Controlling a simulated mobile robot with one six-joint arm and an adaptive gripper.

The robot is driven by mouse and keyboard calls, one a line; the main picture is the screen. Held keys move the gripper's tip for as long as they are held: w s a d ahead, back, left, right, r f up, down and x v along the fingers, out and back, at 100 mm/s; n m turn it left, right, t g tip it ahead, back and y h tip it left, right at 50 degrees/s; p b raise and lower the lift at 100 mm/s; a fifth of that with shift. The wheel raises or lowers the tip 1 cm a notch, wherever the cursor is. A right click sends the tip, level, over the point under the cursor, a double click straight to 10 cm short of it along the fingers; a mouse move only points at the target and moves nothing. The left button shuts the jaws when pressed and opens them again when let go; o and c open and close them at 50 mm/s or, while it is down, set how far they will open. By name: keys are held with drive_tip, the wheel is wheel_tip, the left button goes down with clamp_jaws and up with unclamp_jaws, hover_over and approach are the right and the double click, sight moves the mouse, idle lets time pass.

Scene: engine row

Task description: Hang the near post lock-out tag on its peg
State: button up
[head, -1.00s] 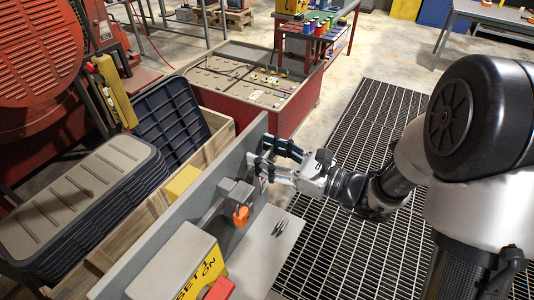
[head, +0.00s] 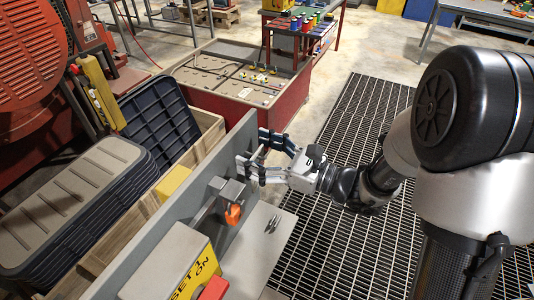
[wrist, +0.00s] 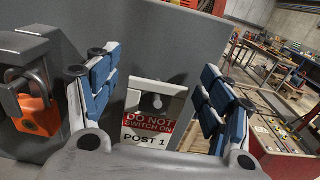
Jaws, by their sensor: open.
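The near post lock-out tag (wrist: 148,132) is a pale plate with a red band reading "DO NOT SWITCH ON" and "POST 1" below. It sits upright against the grey panel in the wrist view. My gripper (wrist: 158,90) is open, with one blue-padded finger on each side of the tag and visible gaps to both. The tag's bottom edge is hidden by my gripper body. In the head view my gripper (head: 258,156) is at the panel's face.
An orange padlock (head: 233,214) hangs from a grey bracket left of the tag. A yellow "SET 1 ON" box (head: 180,262) with a red part is nearer. A small shelf (head: 262,240) holds a small metal item. Grated floor (head: 330,235) lies open to the right.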

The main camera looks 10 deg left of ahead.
drive_tip(key=v, duration=1.2)
drive_tip(key=s+a+f+n+g+h, duration=0.1)
drive_tip(key=s+n+g+h, duration=0.65)
drive_tip(key=s+n, duration=0.75)
drive_tip(key=s+d+r+n+t+h, duration=0.2)
drive_tip(key=d+n+t+h, duration=0.4)
drive_tip(key=d+h, duration=0.3)
drive_tip(key=d+r, duration=0.1)
drive_tip(key=d, duration=0.2)
drive_tip(key=shift+s+d+n, duration=0.2)
drive_tip(key=shift+n, duration=0.2)
drive_tip(key=shift+h, duration=0.25)
drive_tip(key=shift+c, duration=0.5)
idle(0.6)
